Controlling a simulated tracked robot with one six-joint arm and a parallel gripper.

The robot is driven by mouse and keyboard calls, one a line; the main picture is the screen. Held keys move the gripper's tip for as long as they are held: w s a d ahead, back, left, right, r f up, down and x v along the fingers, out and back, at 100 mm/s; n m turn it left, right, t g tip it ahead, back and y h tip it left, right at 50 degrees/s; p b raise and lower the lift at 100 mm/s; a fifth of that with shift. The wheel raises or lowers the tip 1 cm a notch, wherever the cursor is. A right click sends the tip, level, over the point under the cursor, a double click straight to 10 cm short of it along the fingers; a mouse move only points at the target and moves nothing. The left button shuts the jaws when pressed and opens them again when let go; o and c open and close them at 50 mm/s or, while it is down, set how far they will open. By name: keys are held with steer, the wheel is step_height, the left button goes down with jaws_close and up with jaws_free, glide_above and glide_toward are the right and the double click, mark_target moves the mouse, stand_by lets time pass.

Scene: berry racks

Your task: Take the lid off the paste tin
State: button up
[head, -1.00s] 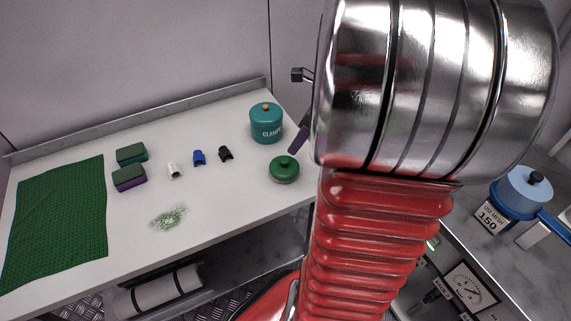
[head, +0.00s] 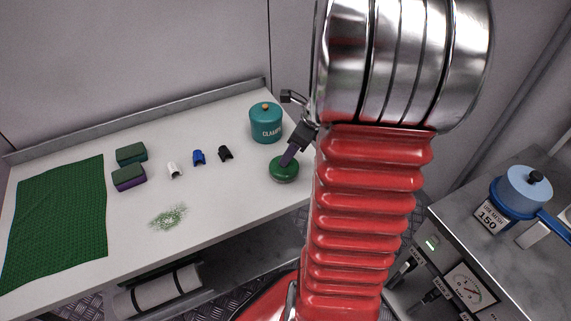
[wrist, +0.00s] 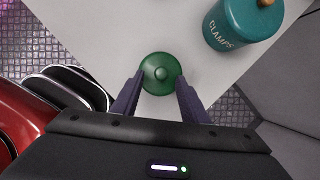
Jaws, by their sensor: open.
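The paste tin with its green lid (head: 284,174) stands near the right end of the white table. In the wrist view the round green lid (wrist: 165,72) with a small knob in its middle shows from above, and the tin's body is hidden under it. My gripper (wrist: 158,82) is open, with one purple finger on each side of the lid's near edge. In the head view one purple finger of my gripper (head: 288,158) shows over the lid. I cannot tell if the fingers touch the lid.
A teal canister labelled CLAMPS (head: 266,124) stands close behind the lid. Black, blue (head: 198,157) and white small clips, two sponges (head: 131,153), green crumbs (head: 169,217) and a green mat (head: 58,220) lie further left. A blue pot (head: 522,191) stands on the right counter.

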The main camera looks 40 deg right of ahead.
mark_target(291, 171)
steer(key=shift+x, duration=1.7)
steer(key=shift+d, duration=0.1)
steer(key=shift+c, duration=0.4)
jaws_close()
